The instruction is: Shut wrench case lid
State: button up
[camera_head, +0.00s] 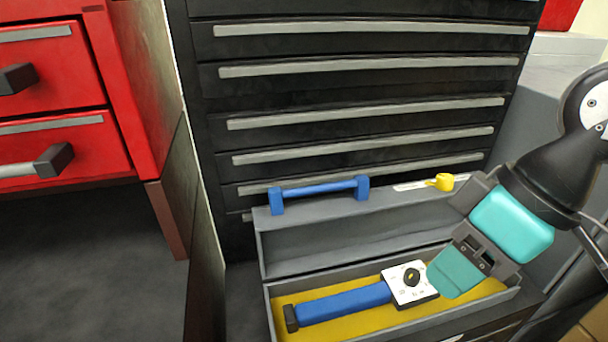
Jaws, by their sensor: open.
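The grey wrench case (274,310) sits low in front of the black drawer cabinet. Its lid (350,233) stands open, tilted up at the back. A blue handle (318,191) is on the lid's upper edge at left, and a yellow latch-like piece (443,182) is at right. Inside the case, a wrench (345,303) with a blue grip and a white square head with a black knob lies on yellow lining (380,319). My gripper (482,250), with teal fingers, is open at the case's right end. It hides part of the right end; contact cannot be told.
The black cabinet (350,90) with several closed drawers stands right behind the lid. A red cabinet (60,95) with protruding handles stands at left, beside a narrow panel (190,220). Dark floor (80,260) is clear at lower left. A grey surface (565,60) is at upper right.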

jog(key=w+a+r+n+t+p, duration=0.1)
jog(key=w+a+r+n+p, duration=0.1)
jog(key=w+r+n+p, duration=0.6)
jog(key=n+t+y+p, duration=0.1)
jog(key=n+t+p, duration=0.1)
jog(key=n+p, duration=0.45)
send_near(334, 184)
jog(key=shift+m, duration=0.45)
jog(key=p+x, duration=0.5)
jog(key=x, duration=0.3)
jog(key=shift+w+a+f, duration=0.1)
jog(key=shift+w+f, duration=0.05)
jog(key=shift+f, duration=0.1)
grip_shut()
